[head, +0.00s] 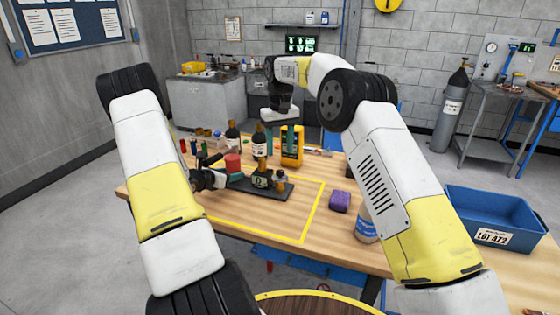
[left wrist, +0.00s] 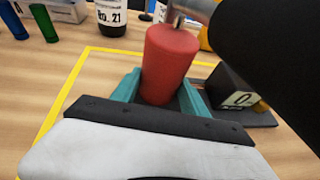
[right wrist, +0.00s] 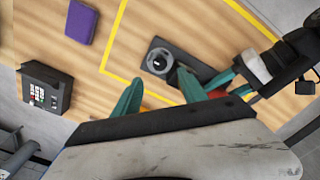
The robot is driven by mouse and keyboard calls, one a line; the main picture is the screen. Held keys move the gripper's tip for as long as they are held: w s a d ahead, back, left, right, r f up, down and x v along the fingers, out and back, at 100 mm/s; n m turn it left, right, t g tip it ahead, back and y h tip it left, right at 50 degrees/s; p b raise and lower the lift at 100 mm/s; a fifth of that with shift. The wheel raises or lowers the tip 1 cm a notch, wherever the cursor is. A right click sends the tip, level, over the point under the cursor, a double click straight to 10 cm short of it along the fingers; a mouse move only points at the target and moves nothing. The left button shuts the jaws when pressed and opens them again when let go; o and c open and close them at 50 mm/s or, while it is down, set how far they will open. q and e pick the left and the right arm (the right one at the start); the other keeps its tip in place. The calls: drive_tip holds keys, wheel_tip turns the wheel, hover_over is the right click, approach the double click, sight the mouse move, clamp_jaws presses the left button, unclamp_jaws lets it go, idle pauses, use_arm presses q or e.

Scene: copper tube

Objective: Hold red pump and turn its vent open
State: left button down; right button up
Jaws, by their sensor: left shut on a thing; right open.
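The red pump body (head: 232,163) is an upright red cylinder on a dark base plate (head: 240,184), inside the yellow outline on the table. My left gripper (head: 222,179) is shut on it from the left. In the left wrist view, the teal fingers (left wrist: 160,85) sit on either side of the red cylinder (left wrist: 171,60). A small gauge box (head: 261,179) and a brassy fitting (head: 280,178) stand on the base. My right gripper (head: 281,148) is open above and behind the plate. The right wrist view shows its fingers (right wrist: 160,76) spread near a round dark knob (right wrist: 158,61).
A yellow meter (head: 292,146) and dark bottles (head: 232,138) stand behind the pump. A blue bin (head: 495,217) is at the right. The front of the outlined area is clear.

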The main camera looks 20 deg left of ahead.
use_arm(q)
drive_tip(key=shift+f, duration=0.1)
use_arm(e)
drive_tip(key=shift+r, duration=2.1)
use_arm(q)
drive_tip(key=c, duration=0.5)
unclamp_jaws()
